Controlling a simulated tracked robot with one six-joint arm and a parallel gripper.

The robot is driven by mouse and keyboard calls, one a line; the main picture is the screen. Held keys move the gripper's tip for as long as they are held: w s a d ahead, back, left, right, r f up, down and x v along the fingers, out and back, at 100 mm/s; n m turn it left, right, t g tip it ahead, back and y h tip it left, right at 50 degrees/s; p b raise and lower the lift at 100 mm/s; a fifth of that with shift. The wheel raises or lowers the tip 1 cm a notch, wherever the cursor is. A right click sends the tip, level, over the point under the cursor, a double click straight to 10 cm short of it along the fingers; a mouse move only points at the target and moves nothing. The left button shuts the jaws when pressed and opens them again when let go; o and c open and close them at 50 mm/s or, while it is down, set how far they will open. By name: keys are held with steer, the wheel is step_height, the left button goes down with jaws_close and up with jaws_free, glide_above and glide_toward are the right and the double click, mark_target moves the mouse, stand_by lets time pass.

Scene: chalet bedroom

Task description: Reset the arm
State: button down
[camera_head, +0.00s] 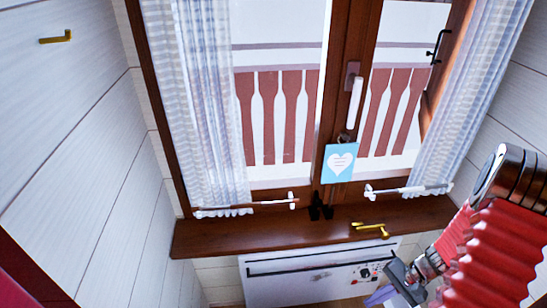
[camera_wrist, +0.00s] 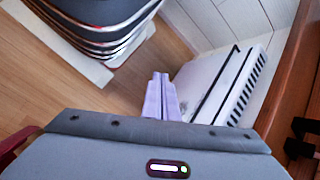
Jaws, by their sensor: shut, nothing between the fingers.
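My arm with red bellows (camera_head: 490,255) comes in at the right of the head view. It reaches down to the lower edge, in front of the white heater. My gripper (camera_head: 380,296) shows there only in part, with pale lavender fingers cut off by the frame's lower edge. In the wrist view my gripper (camera_wrist: 161,76) has its two lavender fingers together, with nothing between them. They point out over the wooden floor, beside the heater (camera_wrist: 225,85).
A brown window sill (camera_head: 260,228) runs above the heater (camera_head: 290,285). A gold hook (camera_head: 370,228) lies on the sill; another gold hook (camera_head: 56,37) is on the left wall. A blue heart card (camera_head: 340,163) hangs at the window. The wooden floor (camera_wrist: 40,75) looks clear at left.

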steer(key=s+a+r+n+t+h, duration=0.1)
steer(key=a+r, duration=0.5)
steer(key=r, duration=0.6)
steer(key=s+a+r+n+t+h, duration=0.2)
steer(key=a+r+n, duration=0.4)
steer(key=r, duration=0.7)
steer(key=s+a+r+n+t+h, duration=0.2)
steer(key=a+r, duration=0.4)
steer(key=r, duration=0.7)
steer(key=shift+s+n+h, duration=0.55)
steer(key=shift+n+h, duration=0.15)
steer(key=shift+h, duration=0.2)
